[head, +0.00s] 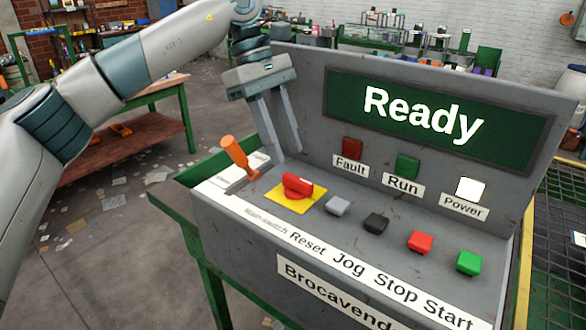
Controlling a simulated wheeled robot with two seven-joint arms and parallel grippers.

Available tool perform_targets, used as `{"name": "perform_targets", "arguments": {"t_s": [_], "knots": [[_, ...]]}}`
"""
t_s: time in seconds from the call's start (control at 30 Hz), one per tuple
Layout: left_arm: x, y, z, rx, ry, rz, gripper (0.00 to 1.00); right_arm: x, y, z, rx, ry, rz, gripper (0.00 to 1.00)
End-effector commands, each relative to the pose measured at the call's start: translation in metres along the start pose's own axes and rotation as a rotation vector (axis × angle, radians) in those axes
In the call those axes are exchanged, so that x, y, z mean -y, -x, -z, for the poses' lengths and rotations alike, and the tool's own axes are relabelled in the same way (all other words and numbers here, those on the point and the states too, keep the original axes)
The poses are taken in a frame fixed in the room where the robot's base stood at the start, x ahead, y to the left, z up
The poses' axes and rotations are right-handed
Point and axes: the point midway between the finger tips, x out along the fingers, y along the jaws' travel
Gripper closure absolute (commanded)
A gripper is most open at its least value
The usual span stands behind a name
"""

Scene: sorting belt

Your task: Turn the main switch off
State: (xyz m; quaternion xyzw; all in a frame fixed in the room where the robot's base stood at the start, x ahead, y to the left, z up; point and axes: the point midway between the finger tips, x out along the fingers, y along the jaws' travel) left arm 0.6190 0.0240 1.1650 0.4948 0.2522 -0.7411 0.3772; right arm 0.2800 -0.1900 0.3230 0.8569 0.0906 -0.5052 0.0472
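The main switch (298,186) is a red rotary knob on a yellow square plate, on the sloped top of the grey control console (420,205). Its worn label lies in front of it. The knob's grip runs roughly left to right along the panel. My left gripper (287,157) points down just behind and above the knob, apart from it as far as I can see. Its two fingers are spread with a gap and nothing between them. The display (425,115) reads "Ready" and the Power lamp (470,189) glows white. My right gripper is out of view.
An orange-handled lever (236,154) stands left of the knob, close to my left gripper. Grey Reset (337,206), black Jog (376,222), red Stop (420,242) and green Start (468,262) buttons line up to the right. The upright display panel rises behind the gripper.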

Motion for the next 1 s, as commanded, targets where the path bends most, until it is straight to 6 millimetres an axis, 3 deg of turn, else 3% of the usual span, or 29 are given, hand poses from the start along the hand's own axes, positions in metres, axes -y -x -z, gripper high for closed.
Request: {"name": "perform_targets", "arguments": {"t_s": [0.2, 0.4, 0.8, 0.93, 1.0], "knots": [[0.001, -0.036, 0.0, 0.0, -0.001, 0.002, 0.67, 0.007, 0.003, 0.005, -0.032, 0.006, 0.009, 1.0], [0.0, -0.055, 0.0, 0.0, 0.0, 0.0, 0.67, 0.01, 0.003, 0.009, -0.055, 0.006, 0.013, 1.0], [0.0, -0.06, 0.0, -0.001, 0.001, -0.001, 0.67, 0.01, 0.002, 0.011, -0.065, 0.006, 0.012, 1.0], [0.0, -0.06, 0.0, -0.001, 0.0, -0.001, 0.96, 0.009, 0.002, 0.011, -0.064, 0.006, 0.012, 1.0], [0.0, -0.06, 0.0, 0.0, 0.0, -0.001, 1.0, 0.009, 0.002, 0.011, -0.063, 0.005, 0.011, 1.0]]}}
